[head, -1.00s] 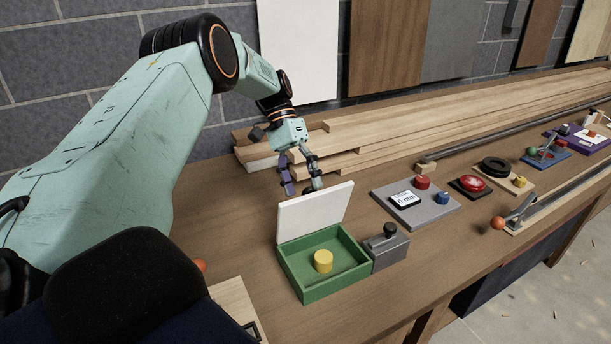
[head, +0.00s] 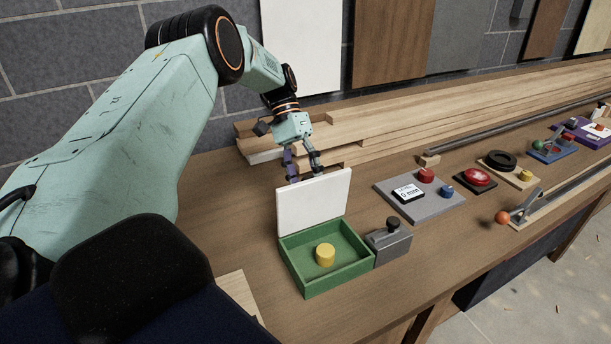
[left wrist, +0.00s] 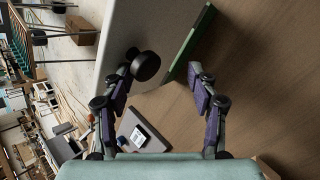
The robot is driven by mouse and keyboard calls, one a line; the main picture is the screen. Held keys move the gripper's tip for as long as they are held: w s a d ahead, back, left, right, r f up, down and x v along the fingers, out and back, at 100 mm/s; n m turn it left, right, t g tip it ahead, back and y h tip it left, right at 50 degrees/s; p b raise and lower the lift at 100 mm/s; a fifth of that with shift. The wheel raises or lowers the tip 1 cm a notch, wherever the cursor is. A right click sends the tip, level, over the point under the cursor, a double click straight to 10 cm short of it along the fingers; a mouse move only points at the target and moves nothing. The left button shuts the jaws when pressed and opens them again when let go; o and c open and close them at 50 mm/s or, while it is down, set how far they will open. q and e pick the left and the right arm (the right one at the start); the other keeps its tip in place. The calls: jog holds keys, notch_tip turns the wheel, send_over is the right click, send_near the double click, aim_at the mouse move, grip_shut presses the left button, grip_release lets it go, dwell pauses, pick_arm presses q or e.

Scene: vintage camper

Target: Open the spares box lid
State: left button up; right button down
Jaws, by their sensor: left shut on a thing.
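The spares box is a green open tray (head: 330,287) on the workbench, with a yellow cylinder (head: 325,255) inside. Its white lid (head: 313,203) stands raised along the back edge, and the inside of the box is uncovered. My left gripper (head: 305,174) is at the lid's top edge, its fingertips partly hidden behind it. It is shut on the lid, with its fingers still some distance apart. In the left wrist view the pale lid (left wrist: 115,40) and a green box wall (left wrist: 190,47) lie ahead of the fingers (left wrist: 160,78). My right gripper is not in view.
A grey block with a black knob (head: 391,241) stands close against the box's right side. A grey panel with a display and buttons (head: 420,200) lies farther right. Stacked planks (head: 380,128) lie behind the gripper. Bare bench lies in front of the panel.

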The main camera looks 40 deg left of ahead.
pick_arm(q)
jog(key=shift+s+a, duration=0.1)
jog(key=v, duration=0.7)
jog(key=shift+r, duration=0.25)
dwell(0.4)
jog(key=shift+w+f, duration=0.1)
jog(key=shift+w, duration=0.15)
jog(key=shift+s, duration=0.25)
